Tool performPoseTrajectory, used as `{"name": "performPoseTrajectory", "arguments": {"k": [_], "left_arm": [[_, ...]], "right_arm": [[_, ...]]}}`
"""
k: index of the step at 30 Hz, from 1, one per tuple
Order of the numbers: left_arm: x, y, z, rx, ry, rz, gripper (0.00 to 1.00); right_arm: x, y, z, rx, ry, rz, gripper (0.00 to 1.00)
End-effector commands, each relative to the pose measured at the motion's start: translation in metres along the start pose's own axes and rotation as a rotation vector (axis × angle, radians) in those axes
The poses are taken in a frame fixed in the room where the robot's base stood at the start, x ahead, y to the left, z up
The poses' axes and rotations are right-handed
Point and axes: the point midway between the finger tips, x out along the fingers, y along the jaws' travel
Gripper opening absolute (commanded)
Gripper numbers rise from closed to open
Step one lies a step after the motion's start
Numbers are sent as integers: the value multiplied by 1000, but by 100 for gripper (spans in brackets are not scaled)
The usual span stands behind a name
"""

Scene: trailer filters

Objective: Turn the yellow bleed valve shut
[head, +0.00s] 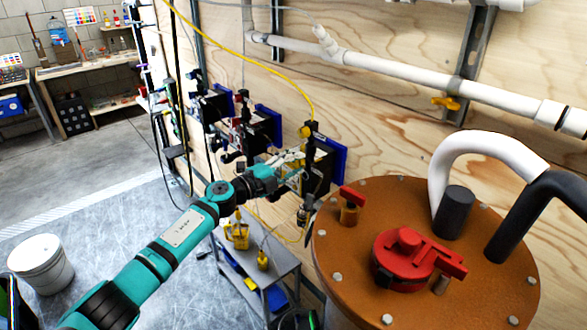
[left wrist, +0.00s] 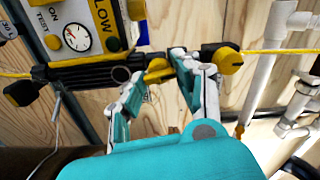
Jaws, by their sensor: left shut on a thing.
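My left gripper (head: 292,162) reaches to the black and blue wall unit in the middle of the head view. In the left wrist view my left gripper (left wrist: 160,72) has its two fingers closed on either side of a small yellow handle, which I take for the yellow bleed valve (left wrist: 157,74). The handle sits at the lower edge of a black bar and lies roughly level. The fingers partly hide it. In the head view the handle is hidden by the gripper. My right gripper is not in view.
A yellow round knob (left wrist: 228,61) sits close right of the fingers. A yellow panel with a gauge (left wrist: 77,37) is at upper left. A rust-brown tank (head: 345,235) with red fittings stands at right. A low cart (head: 275,268) is below my arm. White pipes (head: 400,69) run along the wall.

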Motion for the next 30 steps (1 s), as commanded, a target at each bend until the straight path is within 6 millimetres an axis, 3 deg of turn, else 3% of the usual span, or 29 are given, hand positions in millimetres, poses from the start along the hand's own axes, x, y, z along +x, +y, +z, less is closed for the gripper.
{"name": "performPoseTrajectory", "arguments": {"k": [12, 28, 29, 30], "left_arm": [[0, 3, 0, 181, 1, 3, 0], [0, 3, 0, 203, 1, 4, 0], [0, 3, 0, 203, 1, 4, 33], [0, 3, 0, 203, 1, 4, 38]], "right_arm": [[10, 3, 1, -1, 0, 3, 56], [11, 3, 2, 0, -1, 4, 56], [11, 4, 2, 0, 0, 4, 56], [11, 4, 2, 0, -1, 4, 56]]}}
